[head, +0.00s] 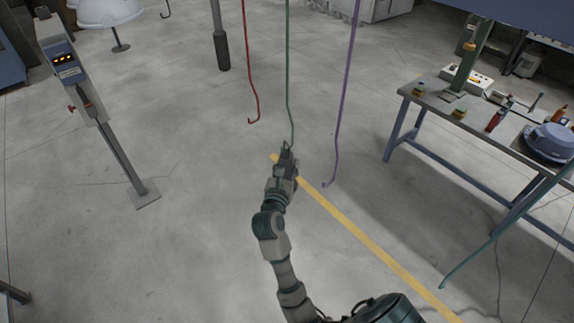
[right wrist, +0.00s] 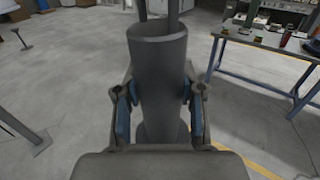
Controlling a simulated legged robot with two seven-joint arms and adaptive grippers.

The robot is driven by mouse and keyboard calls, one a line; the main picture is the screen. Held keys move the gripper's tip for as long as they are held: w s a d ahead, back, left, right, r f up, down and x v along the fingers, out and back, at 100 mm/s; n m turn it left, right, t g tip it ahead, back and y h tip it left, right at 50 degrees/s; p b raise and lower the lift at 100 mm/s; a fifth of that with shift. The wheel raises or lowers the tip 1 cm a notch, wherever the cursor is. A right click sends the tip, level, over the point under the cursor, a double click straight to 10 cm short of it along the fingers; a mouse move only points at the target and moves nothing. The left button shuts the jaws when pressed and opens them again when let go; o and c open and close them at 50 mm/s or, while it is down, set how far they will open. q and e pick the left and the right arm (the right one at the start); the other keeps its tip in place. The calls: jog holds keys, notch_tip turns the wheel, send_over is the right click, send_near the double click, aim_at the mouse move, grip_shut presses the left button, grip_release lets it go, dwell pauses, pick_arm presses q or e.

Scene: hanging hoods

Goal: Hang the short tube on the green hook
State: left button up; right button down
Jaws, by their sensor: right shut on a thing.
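The short tube (right wrist: 158,75) is a dark grey cylinder, upright between the blue-padded fingers of my right gripper (right wrist: 160,110). Two dark bars rise from its top and leave the picture. In the head view my right gripper (head: 286,162) is in the middle, at the lower end of the green hook (head: 288,70). A small dark loop shows at its tip, close to the rod; I cannot tell whether they touch. The green hook's curved end is hard to make out there. My left gripper is not in view.
A red hook (head: 246,60) hangs to the left and a purple hook (head: 345,90) to the right. A teal rod (head: 490,243) hangs at the lower right. A workbench (head: 470,140) stands at the right, a post with a display (head: 72,70) at the left. The floor between is clear.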

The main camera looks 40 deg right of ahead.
jog(key=shift+f+b, duration=0.65)
jog(key=shift+f, duration=0.2)
jog(key=c, duration=0.6)
grip_release()
jog(key=shift+a, duration=0.1)
jog(key=v, duration=1.2)
